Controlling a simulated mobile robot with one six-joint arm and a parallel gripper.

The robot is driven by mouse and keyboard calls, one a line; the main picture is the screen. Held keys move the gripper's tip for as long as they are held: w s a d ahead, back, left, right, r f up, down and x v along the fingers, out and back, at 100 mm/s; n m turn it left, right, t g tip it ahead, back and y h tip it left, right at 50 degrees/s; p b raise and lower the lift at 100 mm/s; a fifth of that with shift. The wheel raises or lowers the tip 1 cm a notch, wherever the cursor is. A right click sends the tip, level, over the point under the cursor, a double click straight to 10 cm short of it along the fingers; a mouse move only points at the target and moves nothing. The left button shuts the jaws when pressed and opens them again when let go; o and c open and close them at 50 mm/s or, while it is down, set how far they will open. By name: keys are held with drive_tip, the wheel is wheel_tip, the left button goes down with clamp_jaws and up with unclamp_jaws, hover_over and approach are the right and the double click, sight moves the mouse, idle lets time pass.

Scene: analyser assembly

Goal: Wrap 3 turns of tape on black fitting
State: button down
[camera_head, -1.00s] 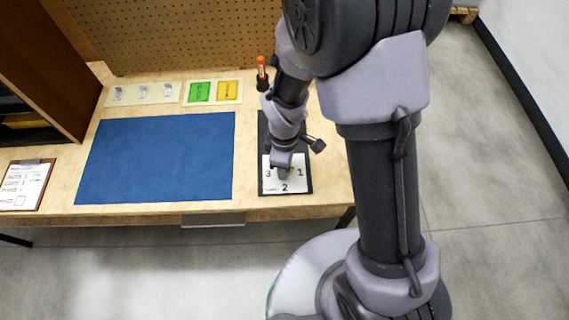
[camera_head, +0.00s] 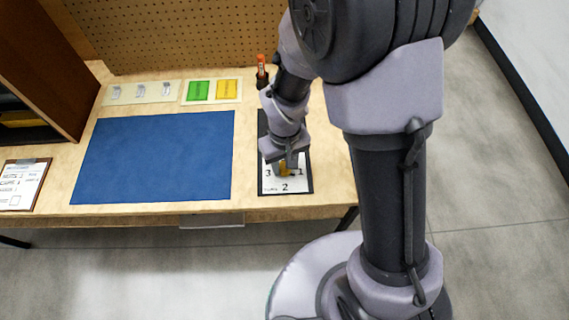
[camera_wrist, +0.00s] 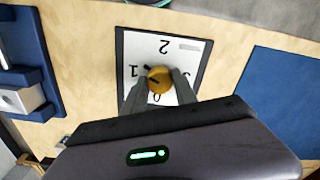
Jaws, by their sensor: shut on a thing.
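A yellow-gold round piece (camera_head: 284,170) stands over the middle of a white card (camera_head: 271,187) marked with numbers. In the wrist view, the piece (camera_wrist: 159,78) shows from above with a small dark mark at its side. My gripper (camera_head: 284,165) points down at the card. In the wrist view, its two grey fingers (camera_wrist: 160,86) are shut on the yellow-gold piece, one on each side. The card (camera_wrist: 143,45) shows 0, 1 and 2 there; the 3 is partly covered by a finger. I cannot make out the black fitting clearly.
The card lies on a black board (camera_head: 309,187) near the bench's front edge. A blue mat (camera_head: 155,158) lies to the left. An orange-capped marker (camera_head: 262,66) stands behind.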

drive_tip(key=m+b, duration=0.1)
drive_tip(key=m, duration=0.3)
drive_tip(key=shift+m, duration=0.3)
drive_tip(key=m+b, duration=0.1)
drive_tip(key=m, duration=0.2)
drive_tip(key=shift+m, duration=0.4)
drive_tip(key=m+b, duration=0.1)
drive_tip(key=m, duration=0.3)
drive_tip(key=shift+b, duration=0.3)
drive_tip(key=m, duration=0.4)
drive_tip(key=shift+b, duration=0.3)
drive_tip(key=m, duration=1)
drive_tip(key=shift+m, duration=2.2)
